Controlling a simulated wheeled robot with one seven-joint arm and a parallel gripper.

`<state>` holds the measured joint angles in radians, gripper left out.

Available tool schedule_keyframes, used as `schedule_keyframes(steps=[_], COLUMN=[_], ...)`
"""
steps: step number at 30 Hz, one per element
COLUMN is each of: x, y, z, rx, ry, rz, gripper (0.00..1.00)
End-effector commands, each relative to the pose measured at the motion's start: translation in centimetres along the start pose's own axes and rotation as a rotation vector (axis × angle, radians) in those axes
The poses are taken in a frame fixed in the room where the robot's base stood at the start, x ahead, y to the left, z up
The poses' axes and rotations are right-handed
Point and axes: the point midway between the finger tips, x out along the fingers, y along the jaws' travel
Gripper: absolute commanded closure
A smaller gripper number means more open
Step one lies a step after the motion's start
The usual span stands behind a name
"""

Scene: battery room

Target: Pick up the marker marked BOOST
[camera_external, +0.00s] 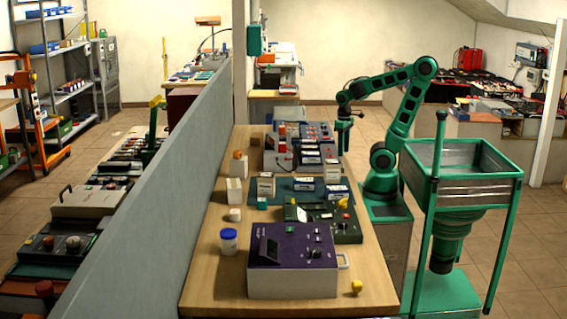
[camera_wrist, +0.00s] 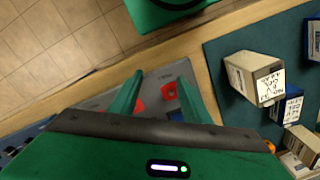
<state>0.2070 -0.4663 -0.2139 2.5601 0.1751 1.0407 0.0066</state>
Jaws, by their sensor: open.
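My gripper (camera_external: 345,120) hangs over the far right side of the wooden table, with its fingers pointing down. In the wrist view its two green fingers (camera_wrist: 159,92) are apart with nothing held between them. Below and between them, red pieces (camera_wrist: 168,90) show on a grey surface (camera_wrist: 152,78). I cannot read the word BOOST anywhere, so I cannot tell which thing is the marker. A cream box with a handwritten label (camera_wrist: 252,78) stands on the dark teal mat, to the right of the fingers; its writing is not legible to me.
The wooden table (camera_external: 212,262) also holds a purple device (camera_external: 290,280), a blue-lidded jar (camera_external: 229,243) and several small labelled boxes. A grey partition (camera_external: 170,190) runs along its left. A green-framed hopper (camera_external: 465,185) stands at the right. Floor is open behind the table.

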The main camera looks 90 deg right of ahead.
Motion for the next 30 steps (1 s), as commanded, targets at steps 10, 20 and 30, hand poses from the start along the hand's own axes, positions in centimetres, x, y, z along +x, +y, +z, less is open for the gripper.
schedule_keyframes(steps=[10,20,30], x=[-0.2,-6.3,-11.5], y=[0.2,0.6,0.3], z=[0.2,1.1,0.8], rx=[-0.001,0.001,-0.01], ry=[0.003,0.019,0.022], rz=[-0.001,-0.008,-0.003], gripper=[0.43,0.43,0.43])
